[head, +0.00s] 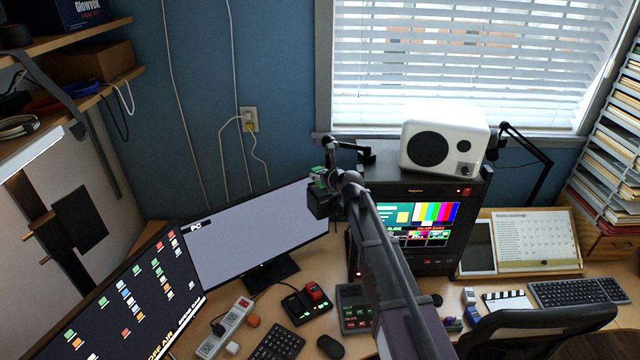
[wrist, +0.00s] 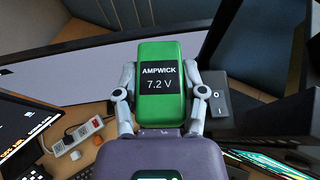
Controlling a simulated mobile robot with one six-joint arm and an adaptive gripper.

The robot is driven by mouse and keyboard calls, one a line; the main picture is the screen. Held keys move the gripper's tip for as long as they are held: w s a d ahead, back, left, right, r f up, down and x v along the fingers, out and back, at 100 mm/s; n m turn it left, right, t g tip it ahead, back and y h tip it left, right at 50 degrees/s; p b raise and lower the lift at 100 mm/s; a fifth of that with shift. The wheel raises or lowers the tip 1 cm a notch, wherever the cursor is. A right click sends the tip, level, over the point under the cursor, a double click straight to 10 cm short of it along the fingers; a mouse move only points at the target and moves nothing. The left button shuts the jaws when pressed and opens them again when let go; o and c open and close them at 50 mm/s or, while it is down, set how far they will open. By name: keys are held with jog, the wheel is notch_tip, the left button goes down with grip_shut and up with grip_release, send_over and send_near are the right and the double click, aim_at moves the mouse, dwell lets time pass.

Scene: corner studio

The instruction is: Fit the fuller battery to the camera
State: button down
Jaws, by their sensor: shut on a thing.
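My gripper (wrist: 162,104) is shut on a green battery (wrist: 162,62) with a black label reading AMPWICK 7.2 V, one finger on each side. In the head view the green battery (head: 318,175) is partly hidden at the end of my arm, high in front of the wall and monitor. A dark box (wrist: 217,98) marked O and I shows just behind the right finger; I cannot tell whether the battery touches it. A red battery (head: 315,291) sits in the right side of a black charger (head: 297,308) with a green light. No charge level is readable.
A power strip (head: 226,325), a keyboard (head: 276,343) and a mouse (head: 330,346) lie on the desk. A wide monitor (head: 255,235) stands behind them. A black rack with a lit screen (head: 425,225) and a white speaker (head: 443,140) stand to the right of my gripper.

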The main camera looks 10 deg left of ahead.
jog(key=shift+w+a+f+b, duration=0.1)
jog(key=shift+w+f+b, duration=0.05)
jog(key=shift+f+b, duration=0.75)
jog(key=shift+w+f+b, duration=0.1)
jog(key=shift+f+b, duration=0.75)
jog(key=shift+f, duration=0.05)
jog(key=shift+f, duration=0.15)
jog(key=shift+c, duration=0.8)
grip_release()
jog(key=shift+r, duration=0.25)
jog(key=p+v, duration=0.4)
jog(key=v, duration=0.8)
jog(key=shift+p, duration=0.3)
jog(key=shift+s, duration=0.1)
